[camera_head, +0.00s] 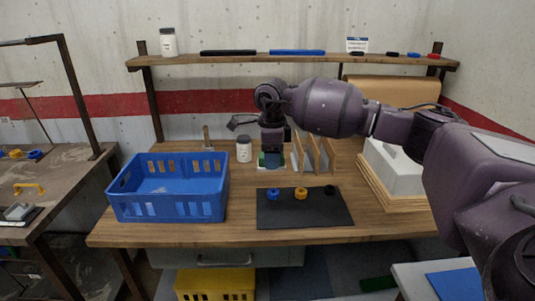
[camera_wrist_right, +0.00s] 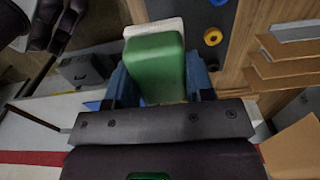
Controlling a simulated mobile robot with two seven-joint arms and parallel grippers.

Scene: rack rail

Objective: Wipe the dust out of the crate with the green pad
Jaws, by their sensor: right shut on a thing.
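The blue crate (camera_head: 166,210) stands at the left of the workbench, open at the top. Its floor shows only partly behind the slotted front wall, and I cannot clearly make out dust. My right gripper (camera_head: 272,160) points down at the back middle of the bench, to the right of the crate. It is shut on the green pad (camera_wrist_right: 155,65), which has a white layer and sits between the blue fingers. In the head view only a sliver of the pad (camera_head: 261,159) shows. I cannot tell whether it touches the bench. My left gripper is not in view.
A white jar (camera_head: 244,149) stands between the crate and my right gripper. A wooden divider rack (camera_head: 316,152) is close on the right. A dark mat (camera_head: 305,214) with several small rings lies in front. A shelf (camera_head: 290,60) spans the back.

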